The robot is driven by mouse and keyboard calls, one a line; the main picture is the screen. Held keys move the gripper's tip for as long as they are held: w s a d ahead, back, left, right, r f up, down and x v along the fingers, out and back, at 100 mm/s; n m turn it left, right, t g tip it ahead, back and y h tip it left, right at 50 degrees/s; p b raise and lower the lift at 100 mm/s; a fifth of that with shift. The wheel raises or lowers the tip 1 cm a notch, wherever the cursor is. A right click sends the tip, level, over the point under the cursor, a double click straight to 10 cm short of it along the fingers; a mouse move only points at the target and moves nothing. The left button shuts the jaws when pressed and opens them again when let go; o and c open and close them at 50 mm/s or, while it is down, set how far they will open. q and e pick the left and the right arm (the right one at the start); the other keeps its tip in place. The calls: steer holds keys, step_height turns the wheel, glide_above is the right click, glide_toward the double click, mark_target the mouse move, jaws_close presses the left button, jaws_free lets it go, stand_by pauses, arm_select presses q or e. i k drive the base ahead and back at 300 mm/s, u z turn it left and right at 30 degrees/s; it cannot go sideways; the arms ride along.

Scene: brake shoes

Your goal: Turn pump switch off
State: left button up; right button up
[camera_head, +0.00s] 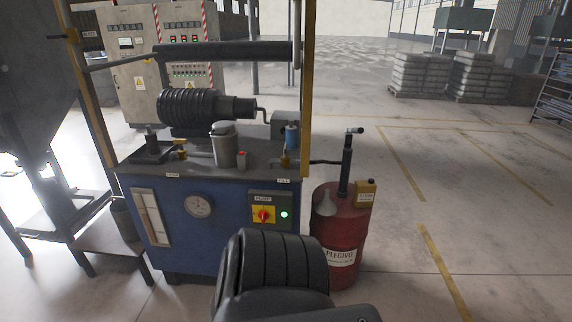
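The pump switch (263,214) is a red rotary knob on a yellow plate. It sits on a dark box on the front of the blue pump cabinet (180,262), under a label that reads PUMP. A small green light (284,214) to the right of the knob is lit. The knob is too small to tell its exact angle. A black, ribbed part of my own body (270,268) rises at the bottom centre, in front of the cabinet and just below the switch. Neither of my gripper's fingers shows.
A round gauge (198,205) is on the cabinet front, left of the switch. A red drum (339,240) with a hand pump stands close to its right. A small grey table (103,236) stands to its left. The floor farther right is open.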

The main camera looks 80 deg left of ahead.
mark_target(263, 216)
steer(key=u, duration=0.35)
steer(key=i, duration=0.85)
steer(key=u, duration=1.5)
steer(key=i, duration=0.7)
steer(key=u, duration=0.7)
